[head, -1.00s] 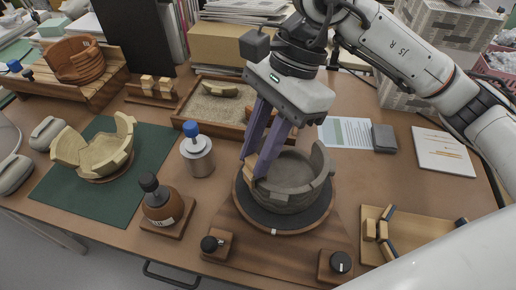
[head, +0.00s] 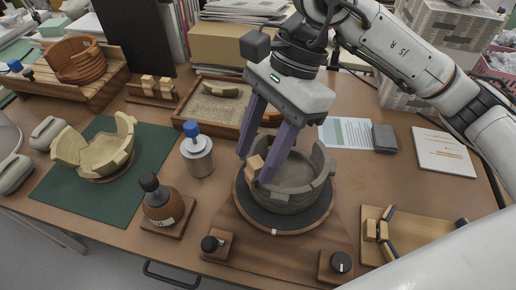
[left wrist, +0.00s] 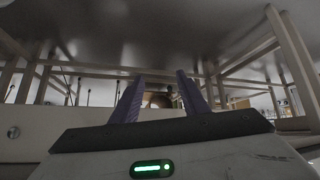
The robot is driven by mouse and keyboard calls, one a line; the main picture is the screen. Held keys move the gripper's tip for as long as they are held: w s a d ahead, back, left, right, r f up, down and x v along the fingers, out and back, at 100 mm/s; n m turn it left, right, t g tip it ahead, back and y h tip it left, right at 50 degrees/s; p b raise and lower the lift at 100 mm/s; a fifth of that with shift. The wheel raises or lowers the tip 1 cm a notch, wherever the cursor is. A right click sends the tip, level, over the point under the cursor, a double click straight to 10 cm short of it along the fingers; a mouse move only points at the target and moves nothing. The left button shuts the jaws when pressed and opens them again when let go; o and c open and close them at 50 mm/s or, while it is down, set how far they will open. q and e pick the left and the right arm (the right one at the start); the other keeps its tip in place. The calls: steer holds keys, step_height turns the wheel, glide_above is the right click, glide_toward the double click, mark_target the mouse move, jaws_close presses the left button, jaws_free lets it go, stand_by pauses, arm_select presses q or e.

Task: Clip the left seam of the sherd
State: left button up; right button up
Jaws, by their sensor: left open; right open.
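A grey-brown bowl (head: 297,193) with an uneven rim stands on a dark round turntable (head: 283,221). A small light wooden clip (head: 254,169) sits at the bowl's left rim. The sherd's outline and its left seam are hard to make out behind the fingers. My right gripper (head: 255,166) is open, with one purple finger on each side of the clip; I cannot tell whether either still touches it. My left gripper (left wrist: 159,76) is open and empty in the left wrist view, with the underside of a table beyond it.
A wooden board (head: 410,241) with more clip pieces lies right of the turntable. A brown bottle (head: 162,203) and a metal jar (head: 199,158) stand left of it. A sand tray (head: 214,108) is behind. A tan bowl (head: 97,150) rests on a green mat (head: 65,196).

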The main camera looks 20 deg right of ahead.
steer(key=shift+w+d+r, duration=0.1)
steer(key=shift+r, duration=0.2)
arm_select(q)
steer(key=shift+w+d+r, duration=0.15)
steer(key=shift+d+r, duration=0.1)
steer(key=shift+r, duration=0.25)
steer(key=shift+w+d+r, duration=0.15)
steer(key=shift+d+r, duration=0.1)
steer(key=shift+r, duration=0.25)
arm_select(e)
steer(key=s+v, duration=0.1)
steer(key=v, duration=0.8)
steer(key=shift+w+d+r, duration=0.2)
steer(key=shift+w+r, duration=0.1)
steer(key=shift+w, duration=0.2)
